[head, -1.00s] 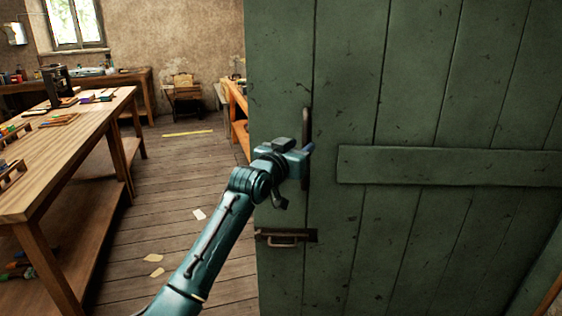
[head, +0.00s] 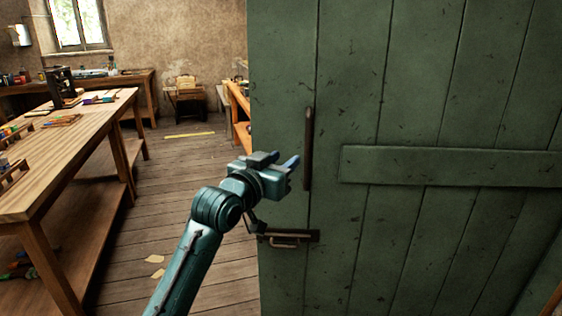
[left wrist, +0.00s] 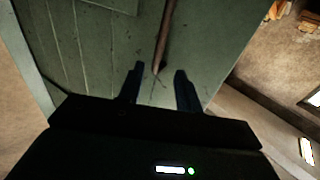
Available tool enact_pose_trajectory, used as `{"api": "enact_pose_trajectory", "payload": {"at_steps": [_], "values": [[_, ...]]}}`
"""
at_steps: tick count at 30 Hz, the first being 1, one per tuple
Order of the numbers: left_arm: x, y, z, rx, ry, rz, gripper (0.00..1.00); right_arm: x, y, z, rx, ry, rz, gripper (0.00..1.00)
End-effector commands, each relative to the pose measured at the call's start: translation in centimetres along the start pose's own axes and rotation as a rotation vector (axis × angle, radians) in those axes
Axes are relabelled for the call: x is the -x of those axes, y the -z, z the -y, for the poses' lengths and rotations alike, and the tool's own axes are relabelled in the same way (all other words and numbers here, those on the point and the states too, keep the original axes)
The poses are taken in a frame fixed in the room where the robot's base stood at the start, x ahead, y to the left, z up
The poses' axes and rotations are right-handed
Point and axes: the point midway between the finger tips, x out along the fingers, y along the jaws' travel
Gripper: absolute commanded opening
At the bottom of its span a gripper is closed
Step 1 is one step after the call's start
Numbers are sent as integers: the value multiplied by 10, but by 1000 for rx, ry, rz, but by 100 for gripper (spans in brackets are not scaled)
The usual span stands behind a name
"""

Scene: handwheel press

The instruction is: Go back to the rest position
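My left gripper (head: 290,163) is in front of the green plank door (head: 415,110), just left of its long dark vertical handle (head: 308,150). The gripper is apart from the handle. In the left wrist view the two dark fingers (left wrist: 157,85) stand apart with nothing held between them. The handle (left wrist: 165,38) shows beyond the fingertips there. My right gripper is not in view.
A latch (head: 288,238) sits low on the door's left edge. A long wooden workbench (head: 75,130) with small items stands at left. Floor (head: 180,215) between bench and door is mostly free, with a few paper scraps (head: 155,259).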

Motion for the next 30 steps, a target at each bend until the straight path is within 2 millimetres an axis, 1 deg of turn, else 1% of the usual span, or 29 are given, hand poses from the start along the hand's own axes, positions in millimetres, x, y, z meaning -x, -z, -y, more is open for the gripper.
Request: {"api": "enact_pose_trajectory", "payload": {"at_steps": [2,5,8,9,11,12,14,15,17,18,20,21,23,24,26,27,30], "values": [[1,-5,1,3,2,6,35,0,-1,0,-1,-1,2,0],[8,-28,3,15,14,32,35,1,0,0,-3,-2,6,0],[24,-69,7,35,37,78,35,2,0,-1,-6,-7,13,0],[33,-89,8,46,47,102,35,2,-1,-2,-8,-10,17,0],[49,-118,8,58,64,136,35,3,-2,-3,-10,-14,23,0],[61,-138,8,65,74,162,35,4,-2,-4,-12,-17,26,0],[80,-166,7,74,91,197,35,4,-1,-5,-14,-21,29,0],[93,-183,6,79,101,222,35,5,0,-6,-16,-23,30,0],[115,-208,3,87,115,259,35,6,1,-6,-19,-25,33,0],[130,-224,0,90,123,285,35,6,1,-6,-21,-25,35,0],[154,-246,-4,95,135,322,35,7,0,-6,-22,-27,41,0],[170,-260,-7,96,143,348,35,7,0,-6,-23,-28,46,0],[196,-279,-13,100,153,387,35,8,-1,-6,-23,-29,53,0],[213,-290,-17,100,159,413,35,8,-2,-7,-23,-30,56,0],[240,-305,-23,101,166,452,35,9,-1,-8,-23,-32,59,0],[256,-313,-28,100,170,475,35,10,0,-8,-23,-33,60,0],[293,-329,-38,99,177,527,35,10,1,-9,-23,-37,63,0]]}}
